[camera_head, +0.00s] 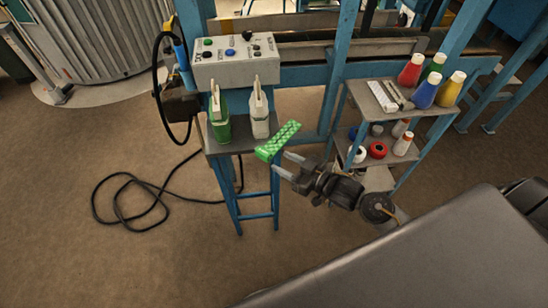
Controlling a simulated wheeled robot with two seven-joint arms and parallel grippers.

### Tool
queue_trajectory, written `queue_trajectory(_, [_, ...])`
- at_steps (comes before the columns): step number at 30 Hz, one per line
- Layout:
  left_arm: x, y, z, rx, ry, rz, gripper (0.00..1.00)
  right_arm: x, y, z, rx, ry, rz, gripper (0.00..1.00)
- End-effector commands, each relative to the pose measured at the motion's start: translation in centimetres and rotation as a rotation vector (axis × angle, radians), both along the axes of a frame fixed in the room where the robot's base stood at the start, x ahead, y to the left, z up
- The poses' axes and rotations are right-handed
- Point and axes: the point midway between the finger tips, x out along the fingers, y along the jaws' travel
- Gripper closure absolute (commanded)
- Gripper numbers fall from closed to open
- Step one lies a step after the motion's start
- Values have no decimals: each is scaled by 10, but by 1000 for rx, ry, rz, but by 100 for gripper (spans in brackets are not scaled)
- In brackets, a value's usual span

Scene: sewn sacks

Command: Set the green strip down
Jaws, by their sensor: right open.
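The green strip (278,141) is a flat bar with small pale dots, slanting up to the right at the right edge of the small stand's grey top (236,146). Part of it shows past that edge, and I cannot tell whether it rests on the top. My right gripper (280,161) comes in from the lower right. My left gripper is not in view.
A green holder (219,128) and a white holder (260,121) stand on the stand, below a grey button box (236,61). A shelf rack (397,104) with coloured thread cones is to the right. A black cable (133,193) loops on the floor. A dark grey surface (430,255) fills the lower right.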

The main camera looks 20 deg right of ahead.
Motion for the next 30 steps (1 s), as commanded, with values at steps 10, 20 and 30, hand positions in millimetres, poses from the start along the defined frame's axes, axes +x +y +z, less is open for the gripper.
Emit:
queue_trajectory(10, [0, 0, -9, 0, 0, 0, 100, -42, -25, 7, 1, 0, -1, 55])
queue_trajectory(20, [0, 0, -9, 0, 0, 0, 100, -45, -27, 8, 1, 0, -1, 55])
queue_trajectory(30, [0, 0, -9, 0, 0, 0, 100, -38, -46, -47, -30, 90, -77, 55])
